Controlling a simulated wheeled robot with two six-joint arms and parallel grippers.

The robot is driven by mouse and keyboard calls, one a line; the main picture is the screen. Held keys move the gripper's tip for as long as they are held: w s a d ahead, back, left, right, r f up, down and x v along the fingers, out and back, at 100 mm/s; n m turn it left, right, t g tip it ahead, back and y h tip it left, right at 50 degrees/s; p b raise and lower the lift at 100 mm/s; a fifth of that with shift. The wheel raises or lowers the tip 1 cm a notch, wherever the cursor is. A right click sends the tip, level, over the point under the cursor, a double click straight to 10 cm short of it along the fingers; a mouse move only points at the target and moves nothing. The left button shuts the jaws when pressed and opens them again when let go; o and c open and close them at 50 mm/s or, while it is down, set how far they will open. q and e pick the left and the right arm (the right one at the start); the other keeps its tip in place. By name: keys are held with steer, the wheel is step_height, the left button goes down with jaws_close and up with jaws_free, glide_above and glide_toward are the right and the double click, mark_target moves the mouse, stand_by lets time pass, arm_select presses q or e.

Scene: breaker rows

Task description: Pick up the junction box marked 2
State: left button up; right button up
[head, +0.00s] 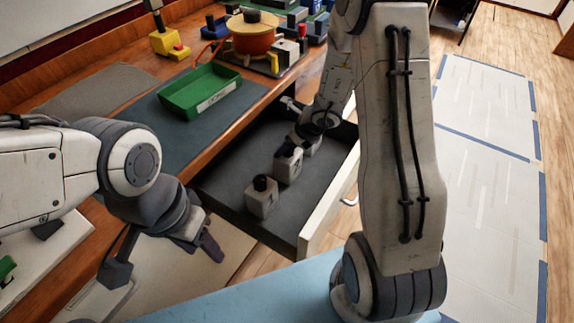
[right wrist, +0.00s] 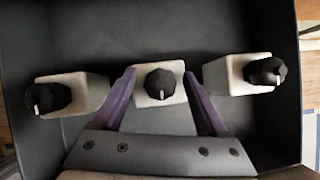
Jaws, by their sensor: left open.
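Three pale junction boxes with black knobs stand in a row in the open drawer: the near one (head: 261,200), the middle one (head: 288,168) and the far one, partly hidden by my arm. Their marks are too small to read. My right gripper (right wrist: 160,76) has its fingers on both sides of the middle box (right wrist: 160,96), very close to or touching it; whether they grip cannot be told. The right wrist view also shows a left box (right wrist: 86,92) and a right box (right wrist: 225,76). My left gripper (head: 164,258) is open and empty, left of the drawer.
The dark drawer (head: 225,187) has raised walls and a pale front with a handle. A green bin (head: 199,92) stands on the counter mat. A yellow object (head: 168,43), an orange pot (head: 252,38) and coloured blocks are farther back.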

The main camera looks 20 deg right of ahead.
jaws_close()
stand_by(1.2)
